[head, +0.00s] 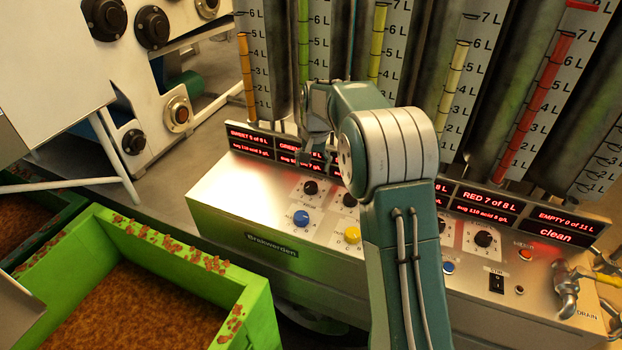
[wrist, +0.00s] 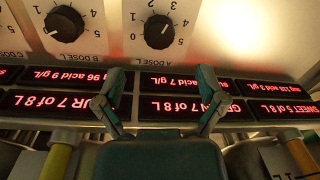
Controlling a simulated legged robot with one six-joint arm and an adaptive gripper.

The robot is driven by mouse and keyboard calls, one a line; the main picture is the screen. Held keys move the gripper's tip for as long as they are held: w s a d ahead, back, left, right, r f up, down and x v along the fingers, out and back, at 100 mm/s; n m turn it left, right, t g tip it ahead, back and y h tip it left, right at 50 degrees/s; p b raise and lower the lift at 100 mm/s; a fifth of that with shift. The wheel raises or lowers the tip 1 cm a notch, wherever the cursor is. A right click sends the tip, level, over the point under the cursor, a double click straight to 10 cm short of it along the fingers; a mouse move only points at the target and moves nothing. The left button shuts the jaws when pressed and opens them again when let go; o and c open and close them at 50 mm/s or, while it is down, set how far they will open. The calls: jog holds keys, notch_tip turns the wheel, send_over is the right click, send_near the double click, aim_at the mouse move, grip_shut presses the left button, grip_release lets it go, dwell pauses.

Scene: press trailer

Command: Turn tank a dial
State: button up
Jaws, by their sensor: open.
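A row of black dose dials runs along the sloped metal panel. The leftmost dial (head: 310,187) has a white scale plate, and another dial (head: 349,198) sits to its right, partly behind my arm. In the wrist view, turned over, a dial (wrist: 158,32) is beyond my fingertips and another dial (wrist: 65,23) is to its left. My gripper (wrist: 160,80) is open and empty, over the red displays and apart from the dials. It also shows in the head view (head: 316,140).
Red-lettered displays (head: 252,140) line the panel's back edge, with tall graduated tanks (head: 270,60) behind. A blue button (head: 301,217) and a yellow button (head: 352,235) sit in front of the dials. A green crate (head: 180,250) stands at lower left.

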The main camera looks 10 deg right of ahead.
aim_at(313, 186)
notch_tip(313, 186, up, 4)
jog(key=shift+s+d+r, duration=0.1)
jog(key=shift+d+r, duration=0.05)
dwell(0.4)
jog(key=s+r+n+t, duration=0.1)
jog(key=s+r, duration=0.5)
jog(key=s, duration=0.3)
jog(key=s+r+n+t, duration=0.2)
jog(key=s+r, duration=0.4)
jog(key=s, duration=0.3)
jog(key=s+f+n+t, duration=0.1)
jog(key=s, duration=0.8)
jog(key=s+f+n+t, duration=0.1)
jog(key=s+f, duration=0.1)
jog(key=s, duration=0.7)
jog(key=shift+s+a+f+h, duration=0.2)
jog(key=shift+a+f+h, duration=0.1)
jog(key=shift+a+h, duration=0.15)
